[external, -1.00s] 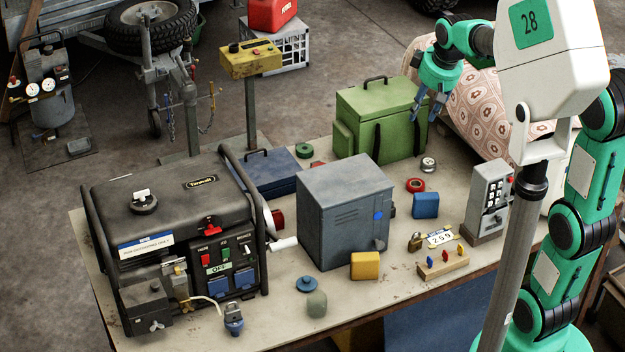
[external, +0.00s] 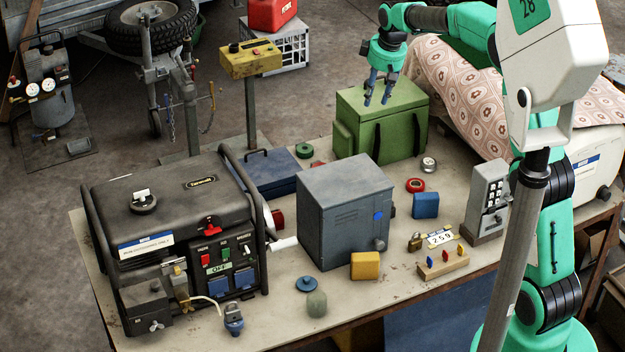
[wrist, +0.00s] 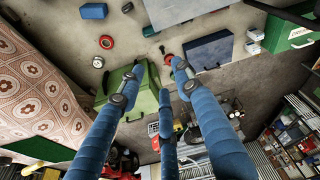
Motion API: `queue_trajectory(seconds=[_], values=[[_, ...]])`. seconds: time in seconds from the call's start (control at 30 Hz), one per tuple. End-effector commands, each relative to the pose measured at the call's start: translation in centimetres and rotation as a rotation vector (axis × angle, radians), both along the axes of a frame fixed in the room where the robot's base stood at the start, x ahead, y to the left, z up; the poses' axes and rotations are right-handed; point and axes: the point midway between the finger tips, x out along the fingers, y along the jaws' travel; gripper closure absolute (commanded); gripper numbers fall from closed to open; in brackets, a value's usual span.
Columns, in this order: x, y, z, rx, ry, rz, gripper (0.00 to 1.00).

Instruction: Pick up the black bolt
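I cannot make out the black bolt with certainty in either view. A small dark piece (wrist: 161,48) lies on the table beside a red item in the wrist view; it is too small to name. My gripper (external: 377,97) is above the green box (external: 405,115), pointing down, with its fingers apart and nothing between them. In the wrist view my gripper's blue fingers (wrist: 158,78) are spread, with the green box (wrist: 142,100) behind them. The box hides part of the table behind it.
The table holds a black generator (external: 170,215), a grey cabinet (external: 335,215), a blue toolbox (external: 272,177), a blue block (external: 425,205), a yellow block (external: 365,266), a red tape roll (external: 415,185) and a keypad post (external: 488,200). A patterned cloth (external: 475,95) lies at right.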

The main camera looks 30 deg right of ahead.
Motion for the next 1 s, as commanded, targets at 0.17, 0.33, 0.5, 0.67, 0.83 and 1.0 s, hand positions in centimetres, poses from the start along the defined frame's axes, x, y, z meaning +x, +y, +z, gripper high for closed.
queue_trajectory(seconds=[0.17,0.33,0.5,0.67,0.83,1.0], values=[[3.8,-0.1,-3.4,-0.002,0.021,0.032,0.66],[7.1,-0.2,-6.7,-0.006,0.037,0.063,0.66],[10.0,-0.4,-10.5,-0.007,0.053,0.095,0.66],[12.5,-0.5,-14.3,-0.008,0.068,0.125,0.66],[14.8,-0.6,-18.6,-0.009,0.085,0.156,0.66],[16.7,-0.7,-23.0,-0.008,0.100,0.186,0.66]])
